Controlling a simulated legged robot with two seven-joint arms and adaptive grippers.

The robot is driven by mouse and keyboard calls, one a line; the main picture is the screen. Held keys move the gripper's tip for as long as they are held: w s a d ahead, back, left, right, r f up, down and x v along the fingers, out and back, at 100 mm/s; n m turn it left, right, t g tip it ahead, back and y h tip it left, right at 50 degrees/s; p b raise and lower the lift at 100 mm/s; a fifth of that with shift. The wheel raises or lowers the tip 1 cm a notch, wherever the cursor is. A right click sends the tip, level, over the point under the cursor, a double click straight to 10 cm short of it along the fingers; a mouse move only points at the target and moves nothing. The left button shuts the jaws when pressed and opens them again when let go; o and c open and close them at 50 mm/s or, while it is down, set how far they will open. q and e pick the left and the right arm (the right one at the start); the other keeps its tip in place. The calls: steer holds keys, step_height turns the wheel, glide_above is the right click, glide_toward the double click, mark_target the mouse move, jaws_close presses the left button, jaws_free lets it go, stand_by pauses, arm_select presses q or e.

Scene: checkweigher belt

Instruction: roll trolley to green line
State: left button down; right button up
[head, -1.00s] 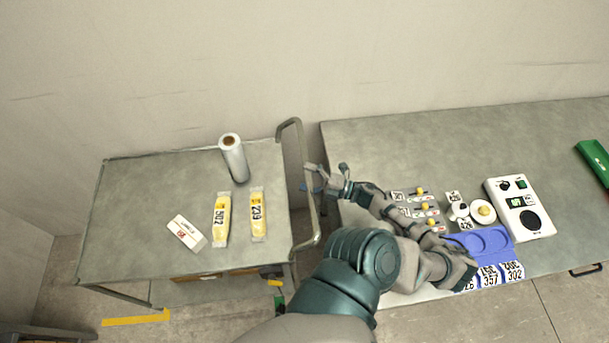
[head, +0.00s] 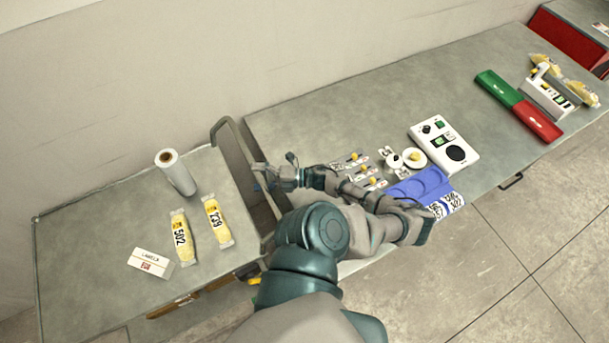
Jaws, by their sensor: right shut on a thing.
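The trolley (head: 95,235) stands at the left, with a grey flat top and a bent tube handle (head: 232,150) at its right end. My right gripper (head: 262,178) is shut on the trolley's handle, at about the middle of its length. On the trolley lie a film roll (head: 177,173), standing upright, two yellow packs (head: 182,237) (head: 216,222) and a white label box (head: 150,262). I see no green line on the floor in this view. My left gripper is not in view.
A long grey bench (head: 310,120) stands close to the trolley's handle end. A wall runs behind. Tiled floor (head: 530,235) is clear at the lower right.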

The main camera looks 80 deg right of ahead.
steer(key=shift+s+a+r, duration=0.1)
steer(key=shift+s+r, duration=0.45)
steer(key=shift+s, duration=0.3)
steer(key=shift+c, duration=0.3)
steer(key=shift+s+d+f, duration=0.2)
steer(key=shift+s+d, duration=0.1)
steer(key=shift+s, duration=0.35)
steer(key=shift+s+d+f, duration=0.15)
steer(key=shift+s+d, duration=0.15)
steer(key=shift+s, duration=0.35)
steer(key=shift+c, duration=0.6)
steer(key=s, duration=0.3)
steer(key=shift+s+d+y, duration=0.3)
steer(key=shift+d, duration=0.05)
steer(key=shift+c, duration=1.1)
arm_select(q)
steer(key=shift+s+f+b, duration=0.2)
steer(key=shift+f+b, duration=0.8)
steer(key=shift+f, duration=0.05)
arm_select(e)
steer(key=f+v, duration=0.1)
steer(key=v, duration=0.7)
steer(key=shift+d+f, duration=0.25)
steer(key=shift+f, duration=0.15)
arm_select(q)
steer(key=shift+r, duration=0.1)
